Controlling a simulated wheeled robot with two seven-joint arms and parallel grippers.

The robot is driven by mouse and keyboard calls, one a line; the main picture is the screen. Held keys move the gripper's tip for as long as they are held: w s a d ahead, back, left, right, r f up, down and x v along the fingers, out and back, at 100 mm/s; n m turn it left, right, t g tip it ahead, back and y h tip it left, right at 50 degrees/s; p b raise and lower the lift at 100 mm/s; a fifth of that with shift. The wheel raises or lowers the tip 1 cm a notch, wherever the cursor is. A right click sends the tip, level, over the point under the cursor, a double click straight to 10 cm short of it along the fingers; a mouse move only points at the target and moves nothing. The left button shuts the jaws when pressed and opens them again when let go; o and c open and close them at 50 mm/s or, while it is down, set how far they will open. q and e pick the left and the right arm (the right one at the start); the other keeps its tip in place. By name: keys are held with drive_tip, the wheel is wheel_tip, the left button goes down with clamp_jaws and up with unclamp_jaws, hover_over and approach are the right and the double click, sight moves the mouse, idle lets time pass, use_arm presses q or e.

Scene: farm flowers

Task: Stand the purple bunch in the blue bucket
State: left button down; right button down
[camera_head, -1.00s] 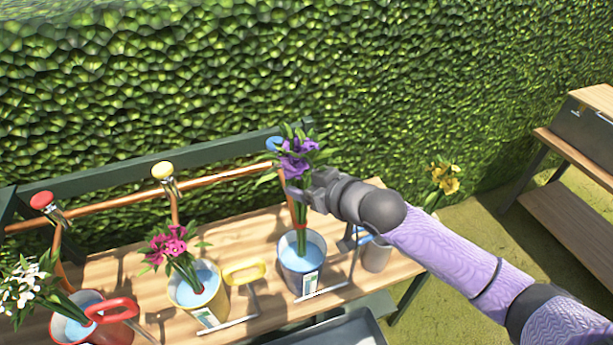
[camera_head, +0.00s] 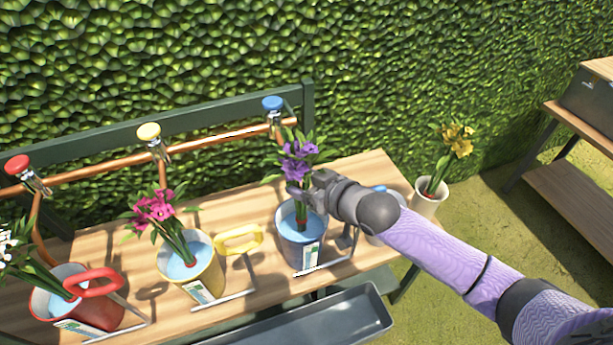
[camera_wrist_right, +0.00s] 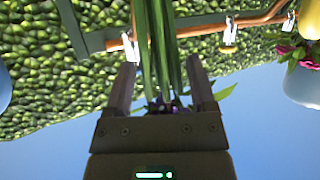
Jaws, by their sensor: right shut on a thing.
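The purple bunch (camera_head: 298,160) is upright, its purple blooms and green leaves above the blue bucket (camera_head: 300,252). Its lower stems, with a red band, reach down inside the bucket's rim; their ends are hidden. The bucket looks grey-blue, has a label on its front and stands under the blue-knobbed tap. My right gripper (camera_head: 306,192) is shut on the purple bunch at its stems, just above the rim. In the right wrist view, green stems (camera_wrist_right: 160,50) run between the two fingers (camera_wrist_right: 160,82). My left gripper is out of view.
A yellow bucket (camera_head: 192,268) with pink flowers and a red bucket (camera_head: 85,305) with white flowers stand to the left on the wooden bench. A pale vase (camera_head: 428,198) with yellow flowers is at the right. A copper pipe (camera_head: 215,147) runs behind. A grey tray (camera_head: 310,320) lies in front.

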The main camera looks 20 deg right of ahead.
drive_tip(key=shift+f, duration=0.6)
unclamp_jaws()
drive_tip(key=p+v, duration=0.3)
drive_tip(key=v, duration=0.7)
idle(0.4)
